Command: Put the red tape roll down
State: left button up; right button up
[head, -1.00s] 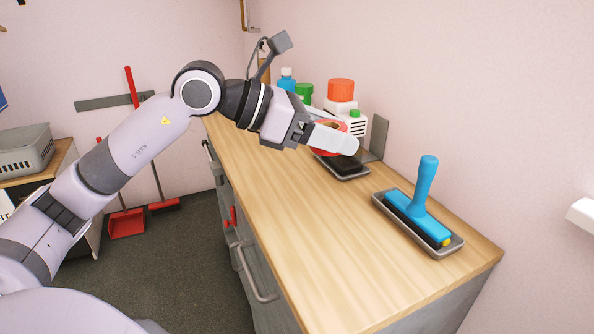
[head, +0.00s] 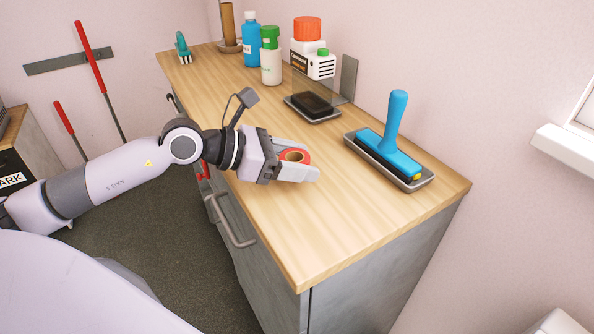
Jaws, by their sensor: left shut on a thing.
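My left gripper (head: 298,173) is shut on the red tape roll (head: 294,156). The roll is a red ring with a brown core, and the gripper's fingers partly hide it. Gripper and roll are over the left-middle part of the wooden counter (head: 330,220). I cannot tell whether the roll touches the counter top. My right gripper is not in view.
Behind is a tray (head: 322,117) with a black block. Bottles (head: 251,45) and an orange-capped container (head: 306,45) stand farther back. The counter's front part is clear.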

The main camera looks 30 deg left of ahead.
pick_arm(q)
notch_tip(320, 180, down, 2)
jog(key=shift+f, duration=0.25)
jog(key=shift+f, duration=0.15)
jog(key=o, duration=1.1)
jog(key=shift+c, duration=0.2)
